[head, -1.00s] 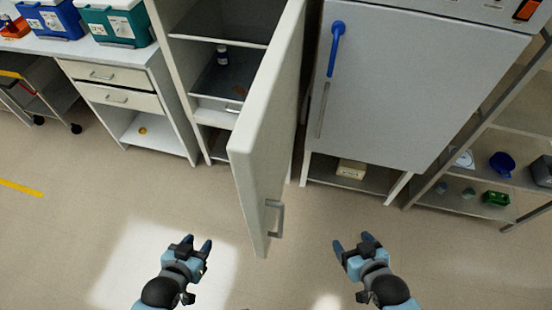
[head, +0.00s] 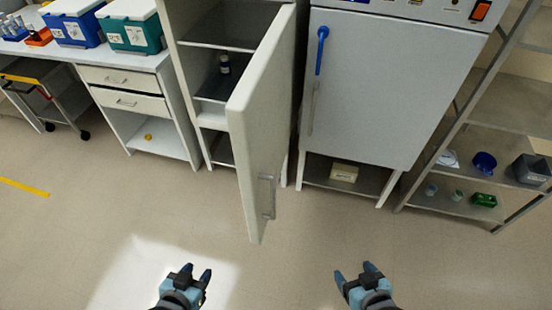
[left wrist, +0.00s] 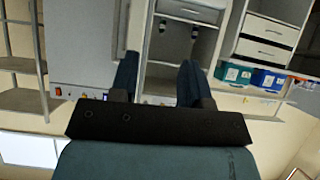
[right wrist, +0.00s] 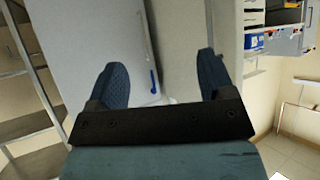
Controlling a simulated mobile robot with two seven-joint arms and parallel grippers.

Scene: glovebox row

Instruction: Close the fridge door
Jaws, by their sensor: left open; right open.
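The fridge door (head: 262,125) is a tall white panel with a grey bar handle (head: 267,197). It stands wide open, jutting toward me from the right side of the fridge (head: 191,110), whose shelves are exposed. My left gripper (head: 196,272) is open and empty, low in the head view, left of the door and apart from it. My right gripper (head: 354,272) is open and empty, to the right of the door and apart from it. The open fingers also show in the left wrist view (left wrist: 158,82) and the right wrist view (right wrist: 162,80).
A white unit with a blue handle (head: 320,50) stands shut just right of the open door. A metal shelf rack (head: 490,140) is further right. A drawer bench (head: 125,80) and a cart (head: 45,100) are at left. The floor in front is clear.

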